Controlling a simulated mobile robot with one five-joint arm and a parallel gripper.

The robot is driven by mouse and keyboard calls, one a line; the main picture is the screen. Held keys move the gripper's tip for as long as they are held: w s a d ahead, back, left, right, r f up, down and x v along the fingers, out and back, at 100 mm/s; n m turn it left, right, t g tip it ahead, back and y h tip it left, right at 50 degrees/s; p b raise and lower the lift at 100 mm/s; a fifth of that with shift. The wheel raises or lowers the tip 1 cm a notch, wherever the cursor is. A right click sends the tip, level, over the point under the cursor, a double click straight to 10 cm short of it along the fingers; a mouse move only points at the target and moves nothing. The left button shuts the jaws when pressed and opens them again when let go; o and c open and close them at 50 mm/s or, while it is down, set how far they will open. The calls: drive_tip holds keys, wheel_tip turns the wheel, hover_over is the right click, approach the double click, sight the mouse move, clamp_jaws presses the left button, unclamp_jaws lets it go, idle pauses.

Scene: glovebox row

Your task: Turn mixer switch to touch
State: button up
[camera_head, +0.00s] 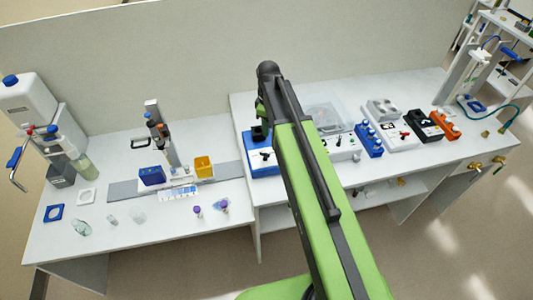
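A blue box-shaped device (257,160), which looks like the mixer, stands at the left end of the right-hand bench. A dark cup-like part (260,134) shows at its top. Its front has a small dark mark, too small to read as a switch position. My green arm rises from the lower right and crosses just in front of the device's right side, hiding part of it. I cannot make out my gripper; the far end of the arm is seen only as a dark joint above the bench.
Right of my arm stand a white device (343,148), a blue block (369,140), a black box (423,125) and an orange block (446,124). The left bench holds a blue bin (151,175), a yellow bin (204,167) and small vials. Its front middle is partly clear.

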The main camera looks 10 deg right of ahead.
sight(268, 154)
wheel_tip(268, 154, down, 15)
drive_tip(key=b, duration=1.4)
drive_tip(key=shift+s+f, duration=0.1)
drive_tip(key=shift+f, duration=0.1)
drive_tip(key=shift+r, duration=0.15)
drive_tip(key=shift+c, duration=0.2)
clamp_jaws()
